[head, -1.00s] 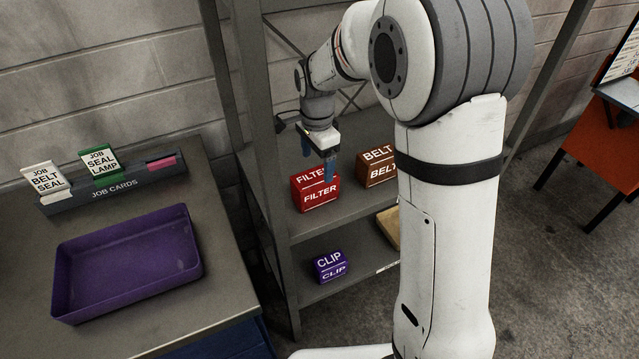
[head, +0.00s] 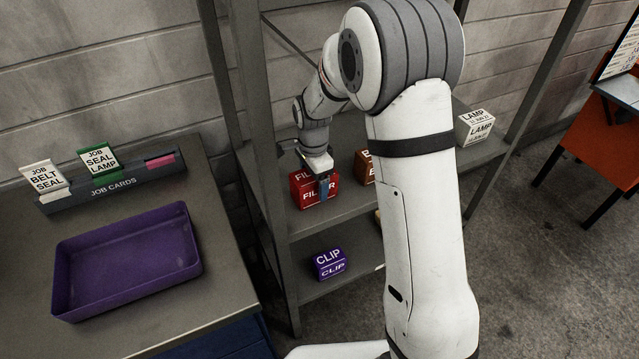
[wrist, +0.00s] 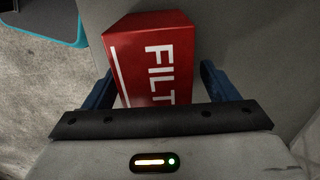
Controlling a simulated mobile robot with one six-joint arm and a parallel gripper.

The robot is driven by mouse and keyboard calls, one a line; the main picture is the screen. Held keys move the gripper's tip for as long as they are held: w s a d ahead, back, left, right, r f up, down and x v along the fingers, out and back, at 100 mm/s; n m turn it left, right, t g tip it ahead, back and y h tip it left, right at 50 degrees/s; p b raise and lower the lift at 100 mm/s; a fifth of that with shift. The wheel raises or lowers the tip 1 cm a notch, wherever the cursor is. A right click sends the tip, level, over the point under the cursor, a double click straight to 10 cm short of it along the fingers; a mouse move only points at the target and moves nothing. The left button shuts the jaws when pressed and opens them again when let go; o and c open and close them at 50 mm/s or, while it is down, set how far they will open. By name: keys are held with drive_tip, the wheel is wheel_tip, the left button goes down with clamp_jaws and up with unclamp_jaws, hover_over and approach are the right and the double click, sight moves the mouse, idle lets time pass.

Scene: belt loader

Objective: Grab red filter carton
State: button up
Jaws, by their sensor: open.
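The red filter carton (head: 301,191), with white FILTER lettering, stands on the upper shelf (head: 345,207) of the grey rack. My gripper (head: 325,184) is at the carton, and a blue finger crosses in front of its lettering. In the wrist view the red carton (wrist: 155,60) sits between the two blue fingers of my gripper (wrist: 160,85), one on each side. The jaws are open; a gap shows at the right finger, and the left finger is close to the carton's side. The carton's lower part is hidden by the gripper body.
A brown BELT carton (head: 363,168) stands right of the red one, partly hidden by my arm. A white LAMP carton (head: 478,128) is further right. A purple CLIP carton (head: 330,263) is on the lower shelf. A purple tray (head: 190,262) and card holder (head: 120,184) are on the left bench.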

drive_tip(key=c, duration=1.3)
drive_tip(key=shift+o, duration=0.2)
drive_tip(key=shift+r, duration=0.1)
